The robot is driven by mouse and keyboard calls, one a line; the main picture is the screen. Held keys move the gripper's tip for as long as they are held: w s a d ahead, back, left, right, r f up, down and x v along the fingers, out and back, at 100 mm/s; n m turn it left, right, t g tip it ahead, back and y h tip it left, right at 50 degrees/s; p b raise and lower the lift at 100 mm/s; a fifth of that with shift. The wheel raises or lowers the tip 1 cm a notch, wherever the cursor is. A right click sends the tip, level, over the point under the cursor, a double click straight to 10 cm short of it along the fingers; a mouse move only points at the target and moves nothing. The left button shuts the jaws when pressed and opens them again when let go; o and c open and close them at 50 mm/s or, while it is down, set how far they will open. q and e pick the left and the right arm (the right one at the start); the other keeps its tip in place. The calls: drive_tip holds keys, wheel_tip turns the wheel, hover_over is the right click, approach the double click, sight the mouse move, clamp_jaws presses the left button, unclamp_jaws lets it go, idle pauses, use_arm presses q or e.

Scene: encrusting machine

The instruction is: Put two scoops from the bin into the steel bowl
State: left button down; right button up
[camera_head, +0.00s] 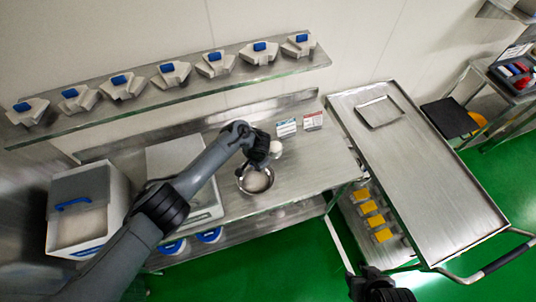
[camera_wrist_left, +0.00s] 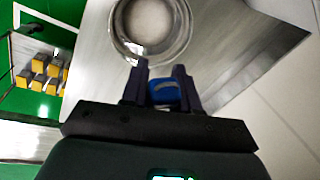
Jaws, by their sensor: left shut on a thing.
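My left gripper (camera_head: 262,158) is over the worktop, at the back edge of the steel bowl (camera_head: 241,184). It is shut on a blue handle (camera_wrist_left: 167,94), which shows between the fingers in the left wrist view; I take it as the scoop's. The rest of the scoop is not clear. The round bowl (camera_wrist_left: 186,48) lies just beyond the fingertips there. Something whitish shows inside the bowl in the head view. The white bin (camera_head: 114,208) with a blue handle stands at the left. My right gripper (camera_head: 378,285) is at the bottom edge, its fingers unclear.
A pale box-like unit (camera_head: 170,160) stands between bin and bowl. A small whitish round thing (camera_head: 276,148) is beside my left gripper. Two small labelled packs (camera_head: 312,121) are behind. A shelf (camera_head: 200,82) holds several blue-topped pieces. A steel cart (camera_head: 420,170) stands right.

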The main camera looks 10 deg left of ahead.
use_arm(q)
drive_tip(key=s+a+f, duration=0.5)
drive_tip(key=a+f, duration=0.3)
drive_tip(key=a, duration=0.1)
drive_tip(key=shift+s+d+f+m+t+y+b, duration=0.25)
drive_tip(key=shift+s+d+t+y+b, duration=0.4)
drive_tip(key=shift+t+y+b, duration=1.95)
drive_tip(key=shift+s+d+f+m+t+y+b, duration=0.1)
drive_tip(key=shift+s+d+f+t+y+b, duration=0.25)
drive_tip(key=shift+d+t+y+b, duration=2.05)
drive_tip(key=shift+s+a+f+m+t+y+b, duration=0.15)
drive_tip(key=shift+s+a+f+t+y+b, duration=0.55)
drive_tip(key=shift+y+b, duration=3.6)
